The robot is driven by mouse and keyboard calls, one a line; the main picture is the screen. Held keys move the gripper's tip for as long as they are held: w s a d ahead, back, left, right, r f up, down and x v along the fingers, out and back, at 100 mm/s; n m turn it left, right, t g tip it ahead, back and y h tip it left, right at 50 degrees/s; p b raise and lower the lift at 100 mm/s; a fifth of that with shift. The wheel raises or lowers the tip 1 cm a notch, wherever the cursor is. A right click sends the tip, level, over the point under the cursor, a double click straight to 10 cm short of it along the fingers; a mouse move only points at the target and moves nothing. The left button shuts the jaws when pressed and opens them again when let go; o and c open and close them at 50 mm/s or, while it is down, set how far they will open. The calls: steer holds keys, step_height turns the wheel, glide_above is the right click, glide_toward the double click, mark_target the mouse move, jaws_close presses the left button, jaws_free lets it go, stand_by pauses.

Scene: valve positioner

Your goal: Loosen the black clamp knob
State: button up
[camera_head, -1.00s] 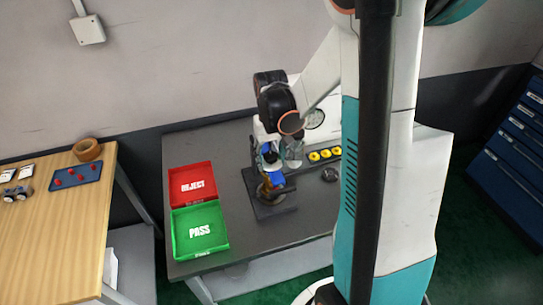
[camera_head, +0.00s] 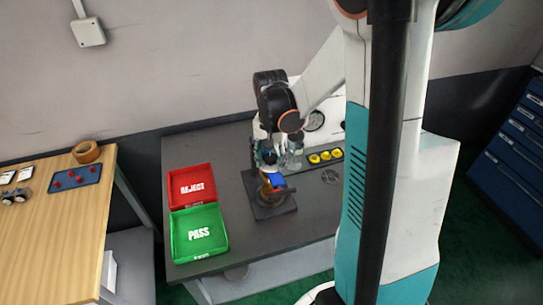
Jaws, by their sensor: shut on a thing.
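A valve positioner fixture stands on the dark workbench, with a dark base plate (camera_head: 278,210), an upright and a blue part (camera_head: 278,182). My gripper (camera_head: 270,158) reaches down from the upper right onto the top of this fixture. Its fingers are closed at the small black clamp knob (camera_head: 269,157), which is mostly hidden by them and too small to show in detail. My dark wrist (camera_head: 272,100) is above it.
A red REJECT tray (camera_head: 176,186) and a green PASS tray (camera_head: 176,236) lie left of the fixture. A strip with yellow round pieces (camera_head: 325,157) and a grey disc (camera_head: 330,177) lie to the right. My arm hides the bench's right part.

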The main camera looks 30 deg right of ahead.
steer(key=shift+s+a+f, duration=0.1)
steer(key=shift+f, duration=0.15)
jaws_close()
steer(key=n, duration=0.3)
steer(key=shift+f+n+b, duration=0.1)
steer(key=shift+n+b, duration=0.2)
steer(key=shift+b, duration=0.05)
steer(key=n, duration=0.4)
steer(key=shift+n, duration=0.4)
steer(key=shift+c, duration=0.3)
jaws_free()
steer(key=shift+w+n+b, duration=0.2)
steer(key=shift+n+b, duration=0.15)
steer(key=shift+n, duration=0.85)
steer(key=o, duration=0.4)
steer(key=n, duration=0.3)
steer(key=shift+w, duration=0.15)
